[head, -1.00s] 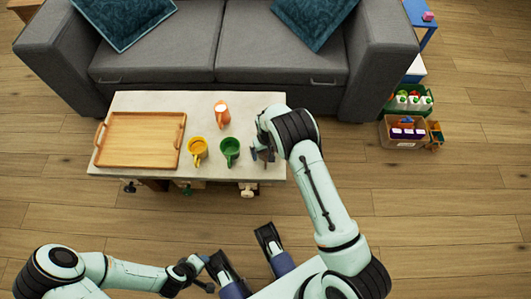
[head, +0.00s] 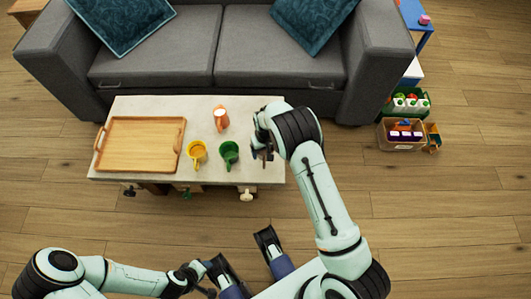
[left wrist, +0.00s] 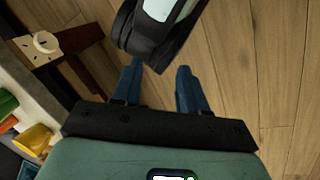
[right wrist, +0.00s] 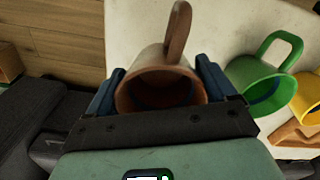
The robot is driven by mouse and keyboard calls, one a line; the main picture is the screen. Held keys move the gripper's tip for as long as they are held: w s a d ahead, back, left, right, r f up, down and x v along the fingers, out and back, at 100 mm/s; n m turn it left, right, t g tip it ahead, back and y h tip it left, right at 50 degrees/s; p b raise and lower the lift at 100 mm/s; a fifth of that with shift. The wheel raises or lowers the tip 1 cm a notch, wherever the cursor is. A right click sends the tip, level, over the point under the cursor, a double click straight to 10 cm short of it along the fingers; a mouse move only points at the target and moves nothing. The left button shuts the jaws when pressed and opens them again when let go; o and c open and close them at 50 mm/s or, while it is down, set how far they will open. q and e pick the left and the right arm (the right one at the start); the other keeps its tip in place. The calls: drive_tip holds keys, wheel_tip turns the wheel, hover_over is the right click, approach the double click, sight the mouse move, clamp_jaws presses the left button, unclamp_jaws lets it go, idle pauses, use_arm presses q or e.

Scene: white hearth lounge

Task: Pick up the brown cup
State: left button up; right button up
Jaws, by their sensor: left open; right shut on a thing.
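The brown cup (right wrist: 150,92) fills the middle of the right wrist view, its handle pointing up. My right gripper (right wrist: 160,80) is shut on it, with a blue finger on each side. In the head view my right gripper (head: 262,152) is at the right end of the white table (head: 240,108) and mostly hides the cup. I cannot tell whether the cup is clear of the tabletop. My left gripper (left wrist: 160,80) is open and empty, over the floor in front of the table.
A green cup (head: 229,153), a yellow cup (head: 197,151) and an orange cup (head: 221,120) stand left of my right gripper. The green cup is closest. A wooden tray (head: 138,147) lies at the table's left. A grey sofa (head: 245,45) stands behind.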

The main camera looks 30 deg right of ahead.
use_arm(q)
drive_tip(key=s+d+r+g+p, duration=0.1)
drive_tip(key=s+d+r+p, duration=0.1)
drive_tip(key=s+r+p, duration=0.1)
drive_tip(key=shift+s+r+g+h, duration=0.3)
drive_tip(key=shift+s+r, duration=0.15)
drive_tip(key=shift+s, duration=0.3)
use_arm(e)
wheel_tip(320, 180, up, 16)
drive_tip(key=shift+r, duration=0.15)
